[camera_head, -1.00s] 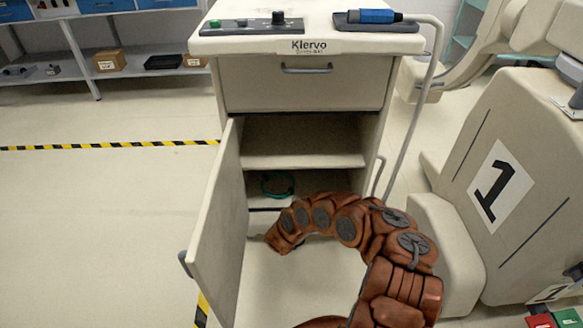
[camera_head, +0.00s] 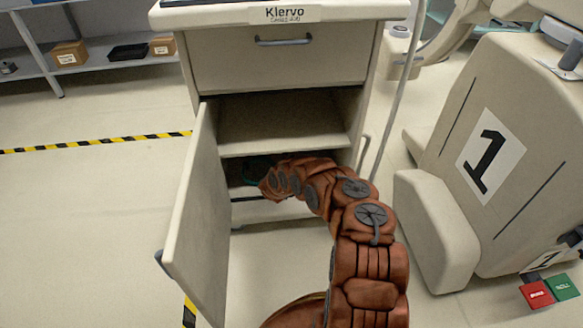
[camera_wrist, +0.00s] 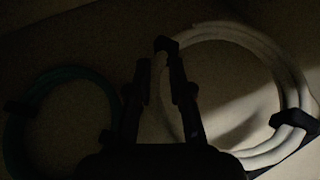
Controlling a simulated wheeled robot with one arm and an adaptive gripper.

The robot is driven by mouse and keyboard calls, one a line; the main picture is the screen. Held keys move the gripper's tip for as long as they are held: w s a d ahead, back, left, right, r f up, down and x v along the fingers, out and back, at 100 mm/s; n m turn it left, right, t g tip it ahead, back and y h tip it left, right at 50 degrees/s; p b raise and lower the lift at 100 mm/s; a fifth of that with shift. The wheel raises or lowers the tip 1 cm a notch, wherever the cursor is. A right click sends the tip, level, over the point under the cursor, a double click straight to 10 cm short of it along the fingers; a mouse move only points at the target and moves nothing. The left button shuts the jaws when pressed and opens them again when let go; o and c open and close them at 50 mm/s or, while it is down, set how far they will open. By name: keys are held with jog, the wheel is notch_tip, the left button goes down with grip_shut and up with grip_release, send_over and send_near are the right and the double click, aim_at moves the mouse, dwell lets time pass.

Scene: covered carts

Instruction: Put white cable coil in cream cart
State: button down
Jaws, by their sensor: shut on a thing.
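The cream cart (camera_head: 280,73) stands ahead, its left-hinged door (camera_head: 197,210) swung wide open. My arm reaches into its lower compartment, and my gripper is hidden there in the head view. In the dark wrist view, my gripper (camera_wrist: 160,75) is shut on the left side of the white cable coil (camera_wrist: 292,75), near a black tie. The coil rests on or just above a pale surface; I cannot tell which. In the head view the white coil is hidden.
A teal coil (camera_wrist: 62,74) lies left of my gripper, apart from the white one; it shows partly in the head view (camera_head: 256,170). A shelf (camera_head: 318,128) is above my arm. A cream machine marked 1 (camera_head: 490,160) stands to the right. Floor at left is clear.

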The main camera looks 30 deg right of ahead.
jog(key=shift+w+d+b, duration=0.6)
jog(key=shift+w+d, duration=0.8)
jog(key=shift+w, duration=0.05)
notch_tip(320, 180, down, 3)
jog(key=shift+a+r+b, duration=0.1)
jog(key=shift+b, duration=0.7)
jog(key=shift+f, duration=0.25)
jog(key=shift+f, duration=0.15)
jog(key=c, duration=1.1)
grip_release()
jog(key=shift+s, duration=0.1)
jog(key=shift+o, duration=0.2)
jog(key=p+v, duration=0.4)
jog(key=v, duration=0.8)
jog(key=shift+p, duration=0.35)
